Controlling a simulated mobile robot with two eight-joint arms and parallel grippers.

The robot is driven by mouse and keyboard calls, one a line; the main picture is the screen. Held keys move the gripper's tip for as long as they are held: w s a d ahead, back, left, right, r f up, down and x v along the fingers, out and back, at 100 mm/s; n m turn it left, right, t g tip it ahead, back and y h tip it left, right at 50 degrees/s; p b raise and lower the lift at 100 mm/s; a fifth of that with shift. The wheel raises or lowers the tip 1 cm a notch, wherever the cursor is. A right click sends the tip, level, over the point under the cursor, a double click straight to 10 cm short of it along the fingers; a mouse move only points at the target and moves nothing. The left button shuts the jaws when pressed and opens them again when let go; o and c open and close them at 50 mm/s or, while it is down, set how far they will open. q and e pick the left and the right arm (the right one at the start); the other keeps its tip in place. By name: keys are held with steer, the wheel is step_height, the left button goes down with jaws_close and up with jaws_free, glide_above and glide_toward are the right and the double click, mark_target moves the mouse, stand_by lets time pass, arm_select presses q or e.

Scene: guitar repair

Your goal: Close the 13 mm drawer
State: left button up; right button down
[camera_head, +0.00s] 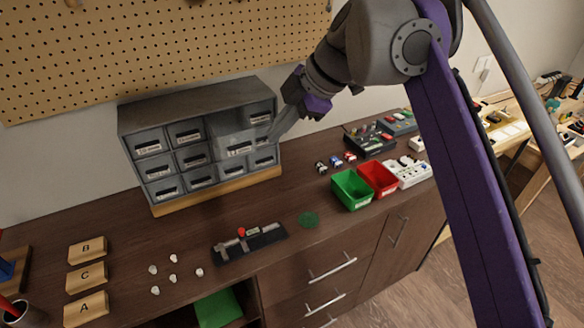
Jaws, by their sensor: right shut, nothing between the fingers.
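A grey drawer cabinet (160,113) with small clear-fronted, labelled drawers stands on the workbench against the wall. One drawer (237,146) in its middle row, right of centre, sticks out past the others. Its label is too small to read, so I cannot confirm that it is the 13 mm one. My right gripper (276,133) is shut and empty. Its fingers point down and left, by the right side of the pulled-out drawer, and overlap the right column of drawers in the picture. I cannot tell whether they touch anything. My left gripper is not in view.
A green bin (351,189) and a red bin (378,178) stand right of the cabinet. A dark fixture (249,243), small white pieces (173,258) and wooden blocks marked A, B, C (87,276) lie in front. Bench space just before the cabinet is clear.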

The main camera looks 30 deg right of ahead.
mark_target(249, 147)
arm_select(q)
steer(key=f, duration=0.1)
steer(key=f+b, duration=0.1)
steer(key=b, duration=0.1)
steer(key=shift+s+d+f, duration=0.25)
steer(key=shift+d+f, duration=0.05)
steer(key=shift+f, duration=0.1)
arm_select(e)
steer(key=w+a+f, duration=0.3)
steer(key=w+f, duration=0.4)
steer(key=w, duration=0.1)
steer(key=shift+a+f, duration=0.35)
steer(key=shift+f, duration=0.05)
steer(key=shift+w, duration=0.1)
